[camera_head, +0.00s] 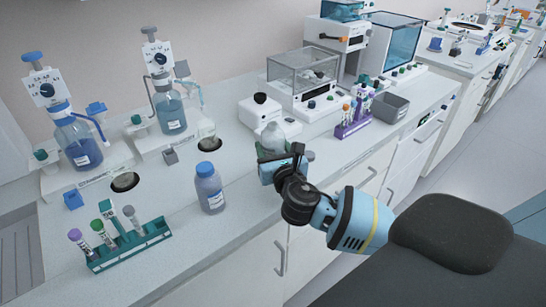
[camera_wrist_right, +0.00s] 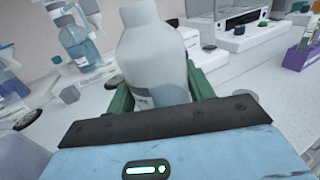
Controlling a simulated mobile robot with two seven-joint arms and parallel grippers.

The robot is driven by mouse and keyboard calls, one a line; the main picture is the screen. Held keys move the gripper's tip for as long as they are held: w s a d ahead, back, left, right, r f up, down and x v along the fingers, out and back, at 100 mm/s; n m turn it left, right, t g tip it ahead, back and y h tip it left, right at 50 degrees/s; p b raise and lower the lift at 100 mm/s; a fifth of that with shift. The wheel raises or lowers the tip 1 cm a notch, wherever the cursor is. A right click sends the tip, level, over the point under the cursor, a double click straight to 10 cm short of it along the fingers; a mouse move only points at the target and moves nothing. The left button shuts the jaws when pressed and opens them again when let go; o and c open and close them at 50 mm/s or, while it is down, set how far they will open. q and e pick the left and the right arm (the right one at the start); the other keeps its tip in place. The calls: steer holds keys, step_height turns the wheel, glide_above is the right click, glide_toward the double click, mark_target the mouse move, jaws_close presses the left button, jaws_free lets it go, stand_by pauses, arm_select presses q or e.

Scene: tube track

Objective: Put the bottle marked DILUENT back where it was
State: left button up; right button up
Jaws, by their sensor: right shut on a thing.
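My right gripper (camera_head: 283,160) is shut on a pale, translucent bottle (camera_head: 272,136) above the front part of the counter. In the right wrist view the bottle (camera_wrist_right: 153,50) stands about upright between the green fingers (camera_wrist_right: 160,95). Its label is mostly hidden and I cannot read it. I cannot tell whether its base touches the counter. A second bottle with a blue cap (camera_head: 210,188) stands on the counter left of the gripper; its label is too small to read. My left gripper is not in view.
Two bottle-top dispensers (camera_head: 80,142) (camera_head: 170,108) stand at the back left, with dark round spots (camera_head: 125,182) (camera_head: 209,144) in front. A green tube rack (camera_head: 130,246) lies at the front left. A purple rack (camera_head: 352,126), grey bin (camera_head: 390,107) and balance (camera_head: 302,85) stand beyond the gripper.

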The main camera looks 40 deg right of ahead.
steer(key=shift+w+d+f+b, duration=0.1)
steer(key=shift+d+f+b, duration=0.1)
steer(key=shift+f, duration=0.7)
steer(key=shift+w+d+f+b, duration=0.1)
steer(key=shift+f+b, duration=0.05)
steer(key=shift+f, duration=0.7)
steer(key=shift+f, duration=0.2)
steer(key=o, duration=1)
steer(key=shift+a, duration=0.1)
steer(key=shift+r, duration=0.1)
steer(key=shift+s, duration=0.2)
steer(key=v, duration=1.1)
steer(key=shift+s+a+r, duration=0.1)
steer(key=shift+s+a, duration=0.05)
steer(key=shift+s, duration=0.1)
